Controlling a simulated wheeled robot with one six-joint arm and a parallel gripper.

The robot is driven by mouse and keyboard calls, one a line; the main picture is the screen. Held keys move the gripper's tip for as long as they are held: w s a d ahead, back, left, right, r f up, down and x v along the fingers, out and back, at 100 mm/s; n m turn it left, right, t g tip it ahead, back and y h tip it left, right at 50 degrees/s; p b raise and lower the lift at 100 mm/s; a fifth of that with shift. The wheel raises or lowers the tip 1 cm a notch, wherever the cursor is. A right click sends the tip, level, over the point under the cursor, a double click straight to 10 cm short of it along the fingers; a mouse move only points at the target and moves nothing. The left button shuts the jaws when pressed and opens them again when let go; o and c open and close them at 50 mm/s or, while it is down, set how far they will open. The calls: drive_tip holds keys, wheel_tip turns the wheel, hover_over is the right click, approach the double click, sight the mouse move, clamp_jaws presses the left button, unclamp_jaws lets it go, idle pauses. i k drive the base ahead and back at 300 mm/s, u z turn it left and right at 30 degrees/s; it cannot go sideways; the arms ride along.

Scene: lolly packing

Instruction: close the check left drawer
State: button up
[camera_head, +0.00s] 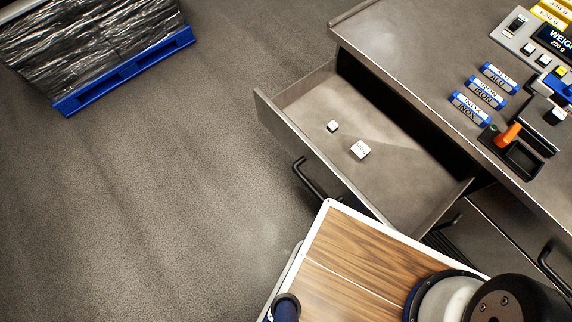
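The drawer (320,172) at the left of the grey metal cabinet is pulled out far toward the floor side. Its black bar handle (309,181) is on its front panel. Two small white blocks lie apart on the drawer's floor, a smaller one (333,126) and a larger one (360,149). The wood-topped base of mine is just below the drawer front and hides part of its lower right end. My arm's lower part shows at the bottom right. My gripper is not in view.
The cabinet top (420,50) carries blue labelled blocks (486,90), an orange-handled lever (508,134) and a control panel (520,38). Another closed front (490,245) is right of the drawer. A blue pallet (125,72) with a black-wrapped load stands top left. The left floor is clear.

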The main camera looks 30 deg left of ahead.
sight(413, 172)
drive_tip(key=u, duration=1.25)
drive_tip(key=k, duration=0.5)
drive_tip(key=u, duration=1.7)
drive_tip(key=k, duration=1)
drive_tip(key=z, duration=1.2)
drive_tip(key=i, duration=0.5)
drive_tip(key=z, duration=0.1)
